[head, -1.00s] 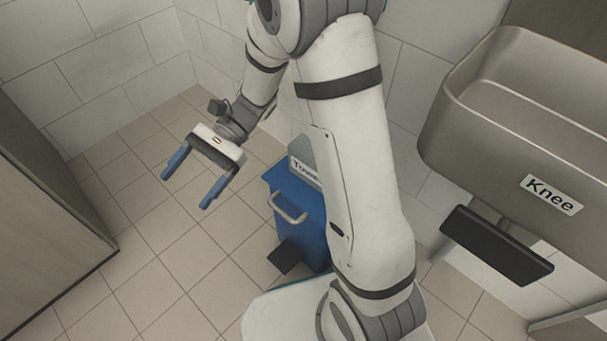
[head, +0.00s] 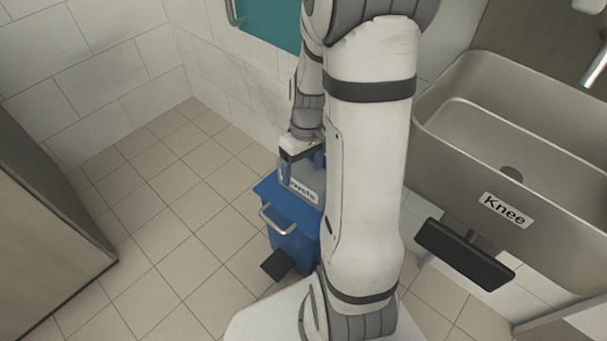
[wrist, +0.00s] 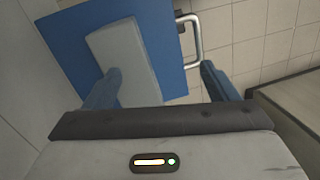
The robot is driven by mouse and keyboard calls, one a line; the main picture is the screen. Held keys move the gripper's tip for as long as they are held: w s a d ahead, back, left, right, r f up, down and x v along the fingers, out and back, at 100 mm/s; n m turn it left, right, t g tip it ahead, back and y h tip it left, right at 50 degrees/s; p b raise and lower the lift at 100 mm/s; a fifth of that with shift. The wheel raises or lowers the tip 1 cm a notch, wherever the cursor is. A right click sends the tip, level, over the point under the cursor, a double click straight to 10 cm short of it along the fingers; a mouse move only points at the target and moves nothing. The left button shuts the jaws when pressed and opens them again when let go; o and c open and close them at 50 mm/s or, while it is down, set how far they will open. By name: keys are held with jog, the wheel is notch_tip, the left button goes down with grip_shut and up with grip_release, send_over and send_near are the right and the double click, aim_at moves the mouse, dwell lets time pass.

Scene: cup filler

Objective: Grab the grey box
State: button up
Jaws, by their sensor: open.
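The grey box (head: 304,190) lies on the lid of the blue bin (head: 284,206), with dark lettering on its side that is partly hidden. In the wrist view, the grey box (wrist: 125,52) is a pale slab lying tilted on the blue lid (wrist: 68,38). My gripper (head: 301,170) is open and empty, just over the box in the head view. In the wrist view my gripper (wrist: 160,72) has its left blue finger overlapping the box and its right finger clear of it, near the bin's handle. I cannot tell whether the left finger touches the box.
The bin has a metal handle (head: 279,221) and a black pedal (head: 277,265). A metal sink (head: 497,135) labelled "Knee" with a black knee plate (head: 465,254) stands at right. A cabinet (head: 45,235) is at left. The tiled floor (head: 170,230) between is clear.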

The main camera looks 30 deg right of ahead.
aim_at(305, 168)
jog(key=shift+w+d+r+n+t+h, duration=0.2)
jog(key=shift+w+d+n+t+h, duration=0.1)
jog(key=shift+w+d+n, duration=0.25)
jog(key=shift+w+d+r+n+t+h, duration=0.2)
jog(key=shift+w+d+n+t+h, duration=0.1)
jog(key=shift+w+d+n, duration=0.2)
jog(key=shift+d+f+b, duration=0.2)
jog(key=shift+f+b, duration=0.1)
jog(key=shift+f, duration=0.05)
jog(key=f+b, duration=0.2)
jog(key=f, duration=0.1)
jog(key=w+f+b, duration=0.1)
jog(key=f, duration=0.3)
jog(key=shift+w+b, duration=0.2)
jog(key=shift+b, duration=0.2)
jog(key=shift+r, duration=0.1)
jog(key=c, duration=1.2)
